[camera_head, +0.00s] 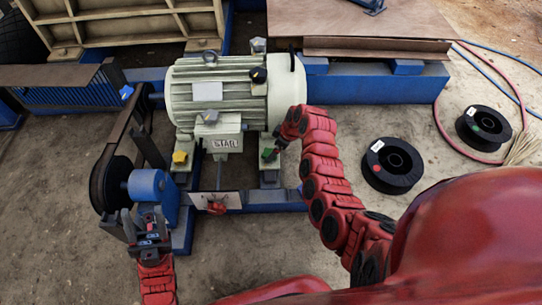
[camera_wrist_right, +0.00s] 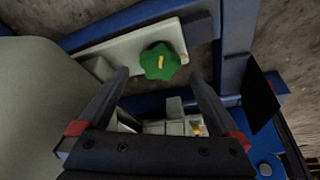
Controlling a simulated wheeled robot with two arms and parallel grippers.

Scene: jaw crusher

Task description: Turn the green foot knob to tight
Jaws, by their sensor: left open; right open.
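The green foot knob (camera_head: 267,154) sits on a pale foot plate at the lower right of the grey motor (camera_head: 232,92). In the right wrist view the knob (camera_wrist_right: 160,61) is lobed, with a yellow mark on top. My right gripper (camera_head: 279,146) is close to the knob. In the wrist view its open fingers (camera_wrist_right: 160,76) point toward the knob, one on each side in the picture; no contact shows. My left gripper (camera_head: 140,222) is open and empty at the lower left, near the blue bearing block.
A yellow knob (camera_head: 180,157) is at the motor's left foot and a red knob (camera_head: 217,207) is on the front plate. A belt and pulley (camera_head: 110,184) stand at left. Two black reels (camera_head: 392,165) lie on the ground at right, with hoses near them.

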